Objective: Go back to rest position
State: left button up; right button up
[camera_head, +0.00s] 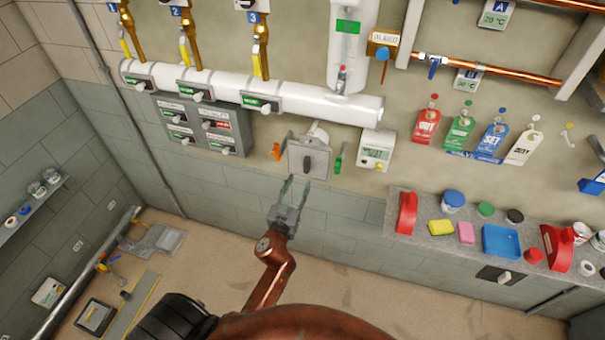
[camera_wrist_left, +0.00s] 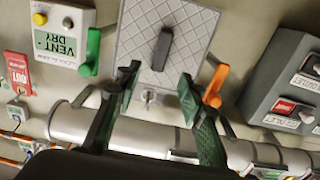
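My left gripper (camera_head: 295,187) comes up from below in the head view and is in front of the wall, just under a grey panel (camera_head: 294,160) with a dark handle (camera_head: 308,162). In the left wrist view its two fingers (camera_wrist_left: 160,74) are spread apart with nothing between them. The panel (camera_wrist_left: 190,35) and its upright dark handle (camera_wrist_left: 162,48) lie ahead of the fingertips, and I see no clear contact. An orange lever (camera_wrist_left: 216,84) and a green lever (camera_wrist_left: 92,52) flank the panel. My right gripper is in neither view.
A white pipe (camera_head: 330,103) runs above the panel. A white VENT DRY box (camera_head: 375,152) is right of it. A grey shelf (camera_head: 385,222) with red holders, sponges and a blue tray (camera_head: 500,241) juts out at right. The floor (camera_head: 190,262) below is partly clear.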

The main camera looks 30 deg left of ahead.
pick_arm(q)
jog(key=s+d+f+m+g+h+b, duration=0.1)
jog(key=s+f+g+b, duration=0.3)
jog(key=f, duration=1.3)
jog(key=s+d+f+m+g+h+b, duration=0.15)
jog(key=s+f, duration=0.55)
jog(key=f, duration=1.1)
jog(key=s+d+f+g+h+b, duration=0.1)
jog(key=s+d+f+g+b, duration=0.3)
jog(key=f, duration=1.3)
jog(key=s+a+f+m+g+b, duration=0.1)
jog(key=s+a+f+g, duration=0.15)
jog(key=s+f, duration=1.6)
jog(key=s+f+g+b, duration=0.1)
jog(key=s+f, duration=0.2)
jog(key=s, duration=0.3)
jog(key=s+f+g+b, duration=0.1)
jog(key=s+f+g, duration=0.1)
jog(key=s, duration=0.5)
jog(key=s+a+f+g+b, duration=0.1)
jog(key=s+f, duration=0.3)
jog(key=s, duration=0.2)
jog(key=shift+s+h, duration=0.25)
jog(key=shift+h, duration=0.1)
jog(key=shift+a+m, duration=0.1)
jog(key=shift+m, duration=0.15)
